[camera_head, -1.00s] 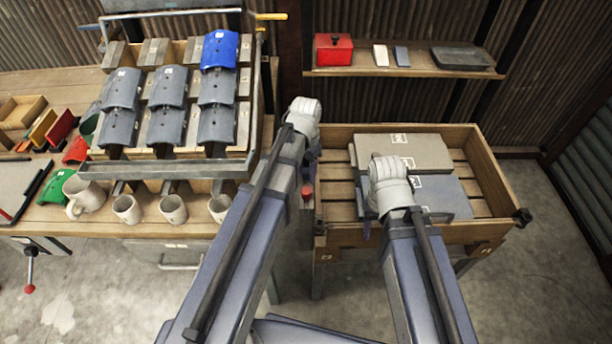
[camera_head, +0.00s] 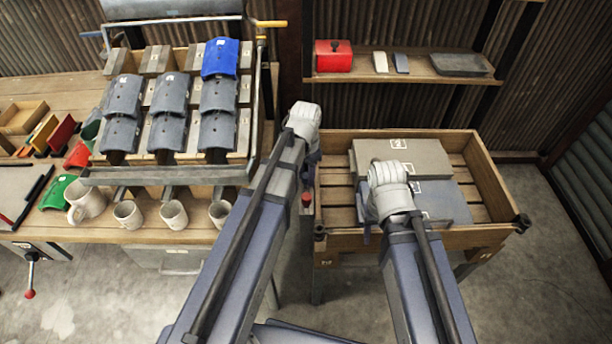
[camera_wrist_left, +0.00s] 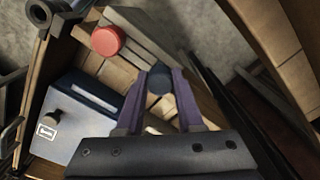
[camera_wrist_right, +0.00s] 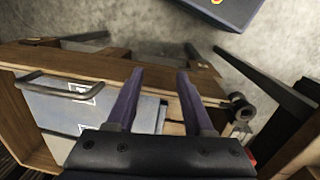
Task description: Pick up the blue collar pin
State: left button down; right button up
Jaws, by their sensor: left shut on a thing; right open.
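My left gripper (camera_wrist_left: 160,82) is shut on a small dark blue round piece, the blue collar pin (camera_wrist_left: 160,79), which sits between its purple fingertips. In the head view the left gripper (camera_head: 310,158) points down at the crate's left side, and the pin cannot be made out there. A red round-topped pin (camera_wrist_left: 107,40) stands close by; it also shows in the head view (camera_head: 306,198). My right gripper (camera_wrist_right: 160,75) is open and empty above the crate's near side; in the head view its wrist hides most of it.
The wooden crate (camera_head: 500,185) holds a grey box (camera_head: 430,152) and a blue-grey box (camera_head: 447,200). To the left is a rack (camera_head: 165,178) of grey tiles with one blue tile (camera_head: 220,57). Mugs (camera_head: 174,214) stand below it.

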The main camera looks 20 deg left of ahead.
pick_arm(q)
notch_tip(320, 180, up, 10)
jog(key=p, duration=0.9)
jog(key=shift+f, duration=0.25)
jog(key=shift+d, duration=0.1)
